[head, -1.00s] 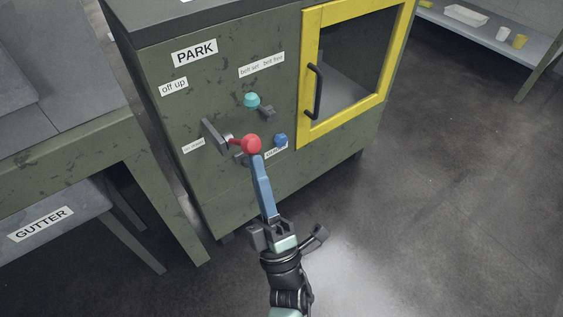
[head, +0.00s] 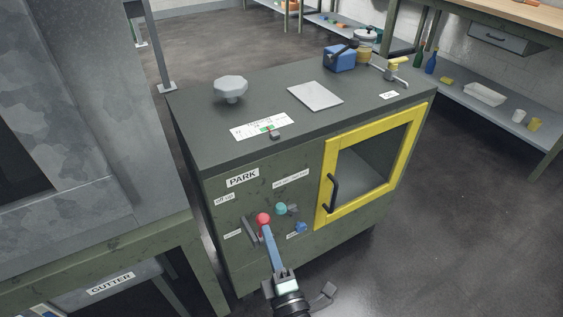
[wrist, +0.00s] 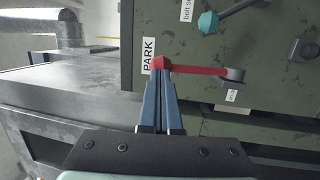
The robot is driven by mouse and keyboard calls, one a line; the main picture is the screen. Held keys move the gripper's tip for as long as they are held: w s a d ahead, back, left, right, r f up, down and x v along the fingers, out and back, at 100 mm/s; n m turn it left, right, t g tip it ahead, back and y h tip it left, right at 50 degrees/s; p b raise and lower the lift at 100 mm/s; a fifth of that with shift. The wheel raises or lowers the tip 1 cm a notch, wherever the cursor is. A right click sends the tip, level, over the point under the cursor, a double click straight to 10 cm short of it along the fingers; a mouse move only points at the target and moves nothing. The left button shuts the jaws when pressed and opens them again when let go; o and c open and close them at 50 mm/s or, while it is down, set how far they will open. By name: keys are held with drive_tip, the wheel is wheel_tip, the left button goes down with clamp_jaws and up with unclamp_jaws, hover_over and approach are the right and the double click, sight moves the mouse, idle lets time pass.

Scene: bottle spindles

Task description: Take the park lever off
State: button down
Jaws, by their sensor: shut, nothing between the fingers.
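The park lever is a red ball knob (head: 263,218) on a short red rod, on the green cabinet front below the PARK sign (head: 242,178). In the wrist view the red rod (wrist: 200,70) runs right from the knob to a grey pivot (wrist: 235,75). My gripper (head: 267,230) has long blue fingers, shut with nothing between them. In the wrist view its fingertips (wrist: 163,75) are right at the knob and seem to touch it. An "off up" label (head: 224,199) sits above the lever and another, too small to read, lower left.
A teal knob (head: 281,209) and a blue knob (head: 301,228) sit right of the lever. A yellow-framed door (head: 324,188) with a black handle is further right. The cabinet top (head: 205,139) bears a grey knob, a plate and a scale. A GUTTER bench stands left.

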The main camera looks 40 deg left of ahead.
sight(257, 217)
drive_tip(key=a+r+p, duration=0.1)
drive_tip(key=p, duration=0.1)
drive_tip(key=r+g+h+p, duration=0.1)
drive_tip(key=p, duration=0.1)
drive_tip(key=shift+w+a+h, duration=0.3)
drive_tip(key=shift+w+a, duration=0.05)
drive_tip(key=shift+a, duration=0.05)
drive_tip(key=p, duration=0.1)
drive_tip(key=a+h+p, duration=0.1)
drive_tip(key=p, duration=0.1)
drive_tip(key=shift+w+a+r+n+g, duration=0.1)
drive_tip(key=shift+w+a+n+g, duration=0.1)
drive_tip(key=shift+w+n+g, duration=0.1)
drive_tip(key=shift+w+a+p, duration=0.1)
drive_tip(key=shift+a+p, duration=0.4)
drive_tip(key=shift+p, duration=0.1)
drive_tip(key=shift+a, duration=0.1)
drive_tip(key=shift+w+a+r, duration=0.1)
drive_tip(key=shift+a+r, duration=0.05)
drive_tip(key=shift+r, duration=0.05)
